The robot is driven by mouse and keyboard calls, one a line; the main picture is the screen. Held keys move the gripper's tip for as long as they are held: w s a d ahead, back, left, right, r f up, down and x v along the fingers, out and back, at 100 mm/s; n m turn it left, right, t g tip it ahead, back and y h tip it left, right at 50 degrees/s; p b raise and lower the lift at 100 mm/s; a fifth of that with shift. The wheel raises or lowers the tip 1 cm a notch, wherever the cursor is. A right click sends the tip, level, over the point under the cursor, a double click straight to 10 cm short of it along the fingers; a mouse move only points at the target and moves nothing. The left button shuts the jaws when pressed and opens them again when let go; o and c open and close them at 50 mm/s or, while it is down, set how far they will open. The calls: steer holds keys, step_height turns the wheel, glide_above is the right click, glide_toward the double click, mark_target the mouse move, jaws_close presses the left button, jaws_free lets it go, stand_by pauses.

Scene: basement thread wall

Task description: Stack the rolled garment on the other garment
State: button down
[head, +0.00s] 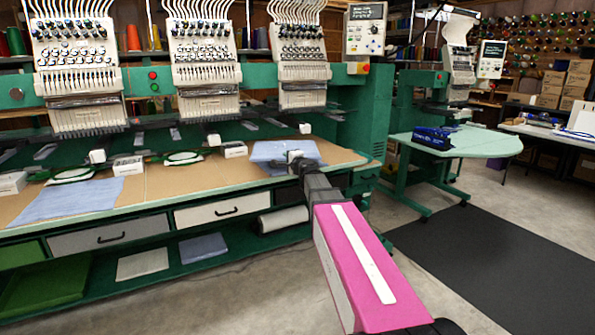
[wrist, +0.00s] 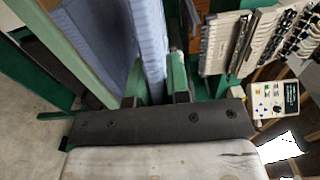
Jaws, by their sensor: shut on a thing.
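My gripper (wrist: 157,88) is shut on a light blue folded or rolled garment (wrist: 150,40), which stands out between the two fingers in the wrist view. A second blue cloth surface (wrist: 105,35) shows just left of it there, close to the green table edge. In the head view, blue garment cloth (head: 268,150) is at the right part of the worktable, at the end of my pink arm. My wrist hides part of it, and I cannot tell whether the held garment touches the cloth below. Another blue garment (head: 70,199) lies flat at the table's left front.
Embroidery machine heads (head: 205,60) hang over the back of the tan worktable (head: 165,185). White boxes (head: 127,166) and green hoops (head: 183,158) lie along it. Drawers and a shelf with folded cloths (head: 203,248) are below. The floor (head: 500,270) at right is clear.

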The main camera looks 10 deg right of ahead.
steer(key=w+d+f, duration=0.2)
steer(key=d+f, duration=0.2)
steer(key=f, duration=0.3)
steer(key=shift+w, duration=0.3)
steer(key=c, duration=1.1)
jaws_free()
